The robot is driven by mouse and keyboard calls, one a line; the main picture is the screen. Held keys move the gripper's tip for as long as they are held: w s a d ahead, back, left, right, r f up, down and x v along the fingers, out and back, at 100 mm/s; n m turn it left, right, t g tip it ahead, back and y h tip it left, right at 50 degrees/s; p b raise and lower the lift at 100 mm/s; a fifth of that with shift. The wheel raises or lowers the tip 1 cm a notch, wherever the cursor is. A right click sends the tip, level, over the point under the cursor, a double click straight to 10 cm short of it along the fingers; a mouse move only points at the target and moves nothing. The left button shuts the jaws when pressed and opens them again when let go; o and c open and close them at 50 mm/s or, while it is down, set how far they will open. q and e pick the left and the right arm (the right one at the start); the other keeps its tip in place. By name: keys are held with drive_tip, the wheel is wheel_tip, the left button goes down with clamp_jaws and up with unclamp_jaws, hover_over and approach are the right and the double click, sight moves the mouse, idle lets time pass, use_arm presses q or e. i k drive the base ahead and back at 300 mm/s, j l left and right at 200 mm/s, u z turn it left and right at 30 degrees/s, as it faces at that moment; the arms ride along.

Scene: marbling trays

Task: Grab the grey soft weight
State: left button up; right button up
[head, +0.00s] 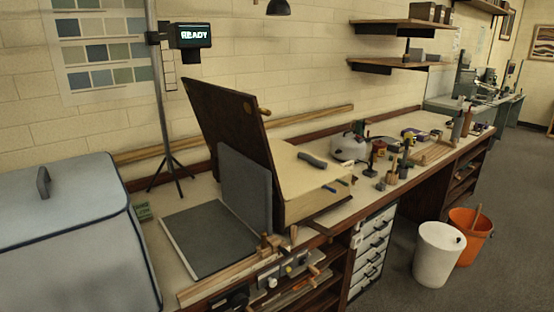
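A small dark grey, elongated, slightly bent object (313,160) lies on top of the pale block (305,185) on the workbench; it looks like the grey soft weight, though it is small in view. A dark brown hinged board (225,115) stands tilted up at the left side of the block. Neither of my grippers is in the head view, and nothing is seen touching the grey object.
A grey panel (245,185) stands upright before the brown board, with a flat grey mat (210,238) at its left. Small blue items lie near the block's right edge. Bottles and tools crowd the bench farther right. White (439,255) and orange (470,240) buckets stand on the floor.

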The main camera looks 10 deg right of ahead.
sight(317, 163)
drive_tip(key=i+l+u, duration=0.2)
drive_tip(key=l, duration=0.15)
drive_tip(key=l+u, duration=0.15)
drive_tip(key=l, duration=0.2)
drive_tip(key=i+l+u, duration=0.2)
drive_tip(key=l, duration=0.2)
drive_tip(key=l+u, duration=0.15)
drive_tip(key=l, duration=0.2)
